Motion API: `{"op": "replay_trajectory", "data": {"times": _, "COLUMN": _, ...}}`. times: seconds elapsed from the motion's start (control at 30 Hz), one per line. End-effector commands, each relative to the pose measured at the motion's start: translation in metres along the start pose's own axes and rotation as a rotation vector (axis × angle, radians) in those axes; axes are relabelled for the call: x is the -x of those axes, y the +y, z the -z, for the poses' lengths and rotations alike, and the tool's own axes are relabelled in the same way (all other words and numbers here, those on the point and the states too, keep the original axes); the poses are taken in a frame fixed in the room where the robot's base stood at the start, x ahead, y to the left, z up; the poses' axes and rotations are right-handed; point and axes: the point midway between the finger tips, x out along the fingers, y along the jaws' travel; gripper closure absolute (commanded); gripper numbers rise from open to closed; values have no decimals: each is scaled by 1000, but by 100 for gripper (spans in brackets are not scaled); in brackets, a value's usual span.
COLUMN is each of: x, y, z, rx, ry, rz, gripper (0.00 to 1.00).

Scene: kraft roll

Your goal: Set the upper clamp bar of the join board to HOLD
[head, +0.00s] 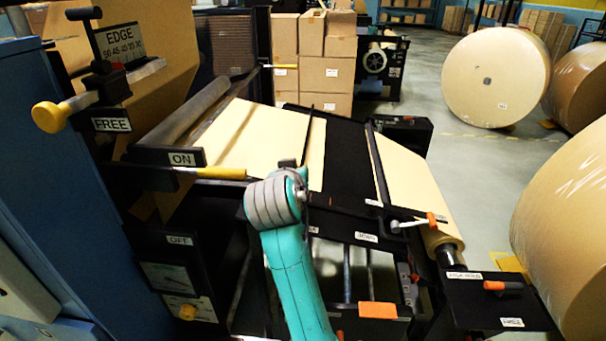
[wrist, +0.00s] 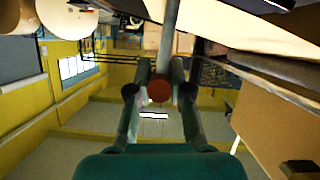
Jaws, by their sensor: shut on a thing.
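The black join board (head: 348,160) lies between two sheets of brown kraft paper in the head view. One dark clamp bar (head: 309,148) crosses its left side and another (head: 381,170) its right side; I cannot tell for certain which is the upper one. In the wrist view, my gripper (wrist: 160,92) is shut on a round red knob (wrist: 159,91) with a grey rod (wrist: 168,38) running up from it. In the head view my own teal arm hides the gripper and the knob. Small white labels (head: 366,237) sit along the board's near edge, too small to read surely.
A yellow-handled lever (head: 212,172) by an ON label and a yellow knob (head: 52,116) by FREE stand left. An orange-handled lever (head: 436,218) is right of the board; another orange handle (head: 502,287) is on a dark plate. Large paper rolls (head: 495,80) stand at right.

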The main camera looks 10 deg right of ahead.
Motion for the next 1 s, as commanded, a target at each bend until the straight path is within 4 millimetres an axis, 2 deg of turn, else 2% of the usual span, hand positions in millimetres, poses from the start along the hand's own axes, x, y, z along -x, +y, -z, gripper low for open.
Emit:
{"op": "replay_trajectory", "data": {"times": 0.63, "x": 0, "y": -6, "z": 0, "rx": -2, "ry": -1, "rz": 5, "gripper": 100}}
{"op": "replay_trajectory", "data": {"times": 0.67, "x": 0, "y": -6, "z": 0, "rx": -2, "ry": -1, "rz": 5, "gripper": 76}}
{"op": "replay_trajectory", "data": {"times": 0.73, "x": 0, "y": -6, "z": 0, "rx": -2, "ry": -1, "rz": 5, "gripper": 59}}
{"op": "replay_trajectory", "data": {"times": 0.77, "x": 0, "y": -6, "z": 0, "rx": -2, "ry": -1, "rz": 5, "gripper": 56}}
{"op": "replay_trajectory", "data": {"times": 1.0, "x": 0, "y": -5, "z": 0, "rx": -3, "ry": -1, "rz": 3, "gripper": 56}}
